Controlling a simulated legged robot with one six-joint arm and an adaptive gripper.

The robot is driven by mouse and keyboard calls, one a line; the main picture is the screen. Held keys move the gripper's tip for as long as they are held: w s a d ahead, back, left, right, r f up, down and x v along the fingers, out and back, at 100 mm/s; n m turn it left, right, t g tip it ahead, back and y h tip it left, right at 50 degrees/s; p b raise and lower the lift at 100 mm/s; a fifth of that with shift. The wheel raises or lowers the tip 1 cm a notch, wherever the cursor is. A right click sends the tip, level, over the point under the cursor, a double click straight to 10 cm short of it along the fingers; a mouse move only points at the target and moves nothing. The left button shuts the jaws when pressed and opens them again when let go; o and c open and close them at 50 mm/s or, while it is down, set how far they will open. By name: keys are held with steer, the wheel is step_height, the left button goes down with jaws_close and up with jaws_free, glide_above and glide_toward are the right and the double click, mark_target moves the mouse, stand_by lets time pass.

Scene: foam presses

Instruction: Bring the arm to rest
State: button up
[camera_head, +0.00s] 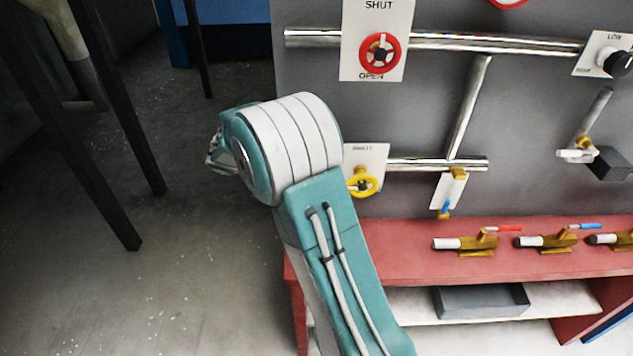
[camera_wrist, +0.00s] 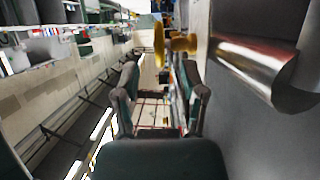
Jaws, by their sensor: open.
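My gripper (camera_wrist: 163,88) shows in the wrist view with its two dark fingers apart and nothing between them. My teal and white arm rises from the bottom of the head view and bends at a large white-banded joint in front of the panel's left edge. My gripper is not clearly visible in the head view; the arm hides most of what lies behind the joint. A yellow handwheel (camera_wrist: 159,46) stands beyond the fingertips in the wrist view, apart from them. In the head view a yellow handwheel (camera_head: 364,183) sits just right of my arm joint, partly covered by it.
A grey panel (camera_head: 310,75) carries chrome pipes (camera_head: 480,42) and a red handwheel (camera_head: 380,53) on a SHUT/OPEN plate. A red bench (camera_head: 400,240) below holds several brass valves (camera_head: 466,244). A grey tray (camera_head: 482,301) lies on the lower shelf. Floor at left is open, with dark posts (camera_head: 115,130).

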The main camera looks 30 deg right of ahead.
stand_by(0.3)
steer(key=s+a+r+n+t+y, duration=0.4)
steer(key=s+a+n+t+y, duration=0.1)
steer(key=s+n, duration=0.5)
steer(key=s+a+r+n+t+y, duration=0.5)
steer(key=s+a+n, duration=0.4)
steer(key=n, duration=0.5)
steer(key=s+t+y, duration=0.1)
steer(key=t, duration=0.1)
steer(key=shift+a+t+y, duration=0.2)
steer(key=shift+t+y, duration=0.1)
steer(key=shift+d, duration=0.1)
